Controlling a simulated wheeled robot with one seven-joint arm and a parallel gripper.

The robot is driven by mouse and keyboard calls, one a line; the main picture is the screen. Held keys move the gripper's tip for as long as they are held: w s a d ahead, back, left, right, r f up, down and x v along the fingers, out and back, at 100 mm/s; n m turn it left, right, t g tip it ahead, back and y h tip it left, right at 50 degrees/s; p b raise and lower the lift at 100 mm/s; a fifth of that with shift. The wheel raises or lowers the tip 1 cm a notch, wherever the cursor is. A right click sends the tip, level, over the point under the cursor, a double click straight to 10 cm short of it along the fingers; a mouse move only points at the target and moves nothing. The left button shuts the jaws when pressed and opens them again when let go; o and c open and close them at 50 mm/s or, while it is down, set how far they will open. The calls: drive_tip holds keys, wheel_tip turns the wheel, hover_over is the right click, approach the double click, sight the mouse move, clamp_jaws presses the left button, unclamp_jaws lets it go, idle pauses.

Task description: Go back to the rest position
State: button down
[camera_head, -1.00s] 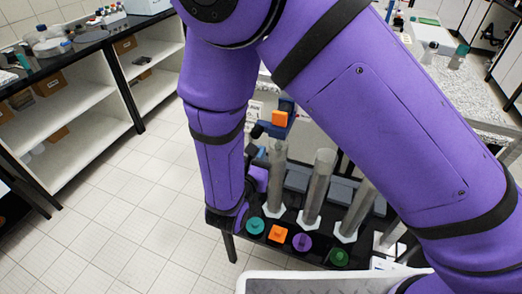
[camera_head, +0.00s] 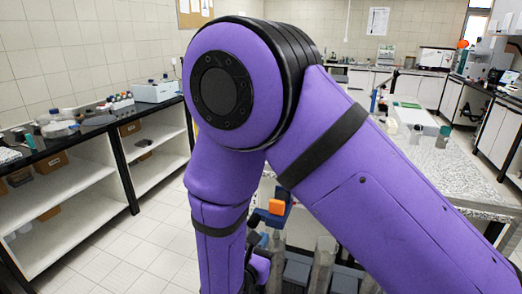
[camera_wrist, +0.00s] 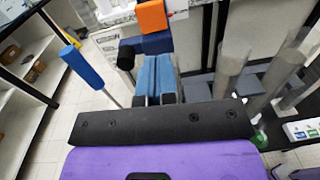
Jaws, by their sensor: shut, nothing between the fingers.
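My purple arm fills the middle of the head view, with its large round joint at the top and its forearm hanging down. In the wrist view my gripper (camera_wrist: 157,78) points away over its black front plate, its two blue finger pads together and empty. Beyond the fingers is an orange block (camera_wrist: 152,16) on a dark blue part. The orange block (camera_head: 276,206) also shows beside my forearm in the head view. My gripper's end is hidden in the head view.
Clear upright tubes (camera_wrist: 231,68) stand close on the right in the wrist view. A blue-handled rod (camera_wrist: 81,67) is on the left. Shelving under a dark bench (camera_head: 75,137) lines the left wall. Tiled floor (camera_head: 137,250) is open between the shelves and my arm.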

drive_tip(key=s+d+r+m+g+h, duration=0.1)
drive_tip(key=d+r+m+g+h, duration=0.1)
drive_tip(key=d+r+m+g, duration=0.7)
drive_tip(key=s+d+r+m+g+h, duration=0.15)
drive_tip(key=d+r+m+g, duration=0.25)
drive_tip(key=d+r+m, duration=0.7)
drive_tip(key=s+d+r+m+t+y, duration=0.1)
drive_tip(key=s+d+r+m+y, duration=0.3)
drive_tip(key=s, duration=0.3)
drive_tip(key=s+d+r+m+t+y, duration=0.1)
drive_tip(key=s+d+r+m+y, duration=0.3)
drive_tip(key=s+d+m+y, duration=0.2)
drive_tip(key=s+m, duration=0.1)
drive_tip(key=s, duration=0.1)
drive_tip(key=shift+s+d+r+y, duration=0.25)
drive_tip(key=shift+s+r+y, duration=0.05)
drive_tip(key=shift+y, duration=0.05)
